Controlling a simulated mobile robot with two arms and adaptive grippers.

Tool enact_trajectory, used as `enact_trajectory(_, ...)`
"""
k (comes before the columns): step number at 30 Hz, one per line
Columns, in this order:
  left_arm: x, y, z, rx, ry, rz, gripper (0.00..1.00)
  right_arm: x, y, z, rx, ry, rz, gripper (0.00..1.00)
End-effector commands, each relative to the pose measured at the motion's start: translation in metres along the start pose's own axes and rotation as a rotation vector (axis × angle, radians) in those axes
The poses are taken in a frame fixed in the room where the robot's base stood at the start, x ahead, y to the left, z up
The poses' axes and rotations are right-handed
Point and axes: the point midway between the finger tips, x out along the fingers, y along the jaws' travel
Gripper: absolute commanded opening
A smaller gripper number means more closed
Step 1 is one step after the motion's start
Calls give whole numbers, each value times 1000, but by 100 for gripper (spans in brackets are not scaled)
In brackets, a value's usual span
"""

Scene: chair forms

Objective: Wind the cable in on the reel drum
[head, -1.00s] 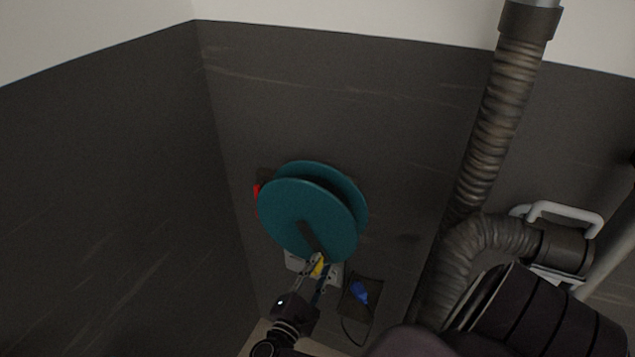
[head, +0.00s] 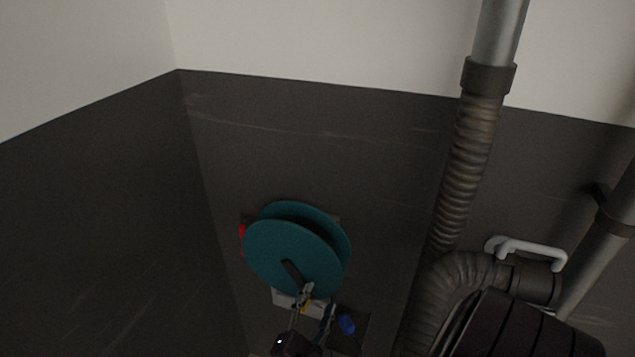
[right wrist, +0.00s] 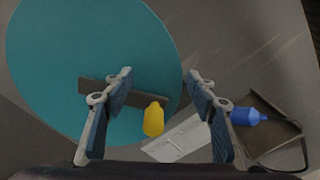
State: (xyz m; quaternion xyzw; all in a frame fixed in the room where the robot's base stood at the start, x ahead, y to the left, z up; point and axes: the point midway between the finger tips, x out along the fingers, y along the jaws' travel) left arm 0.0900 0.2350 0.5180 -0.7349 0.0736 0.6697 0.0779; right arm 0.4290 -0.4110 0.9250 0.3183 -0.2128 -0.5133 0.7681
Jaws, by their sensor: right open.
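The teal reel drum (head: 292,255) is on the dark wall, with a dark crank arm (head: 290,271) on its front disc. A yellow crank handle (right wrist: 153,119) sticks out at the crank's end. My right gripper (right wrist: 159,75) is open, with one finger on each side of the handle and a gap visible on both sides. In the head view this gripper (head: 318,301) is at the drum's lower edge. A blue plug (right wrist: 248,117) is to the right, and a thin dark cable (right wrist: 306,157) shows near it. Any cable inside the drum is hidden. My left gripper is out of view.
A white socket panel (right wrist: 178,139) is on the wall below the drum. A small red part (head: 241,232) shows at the drum's left. A ribbed duct (head: 465,180) and a white handle (head: 525,250) are to the right. The wall left of the drum is bare.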

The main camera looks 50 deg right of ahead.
Motion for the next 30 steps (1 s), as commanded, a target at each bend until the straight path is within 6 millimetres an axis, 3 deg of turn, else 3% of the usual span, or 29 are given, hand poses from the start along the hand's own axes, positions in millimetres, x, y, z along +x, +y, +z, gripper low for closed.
enact_trajectory(5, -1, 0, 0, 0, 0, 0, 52, -10, 0, 0, 0, 1, -2, 52)
enact_trajectory(24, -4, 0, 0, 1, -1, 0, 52, -87, 0, -1, 0, 2, -2, 52)
enact_trajectory(30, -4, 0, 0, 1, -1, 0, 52, -100, 0, 0, 0, 0, 0, 52)
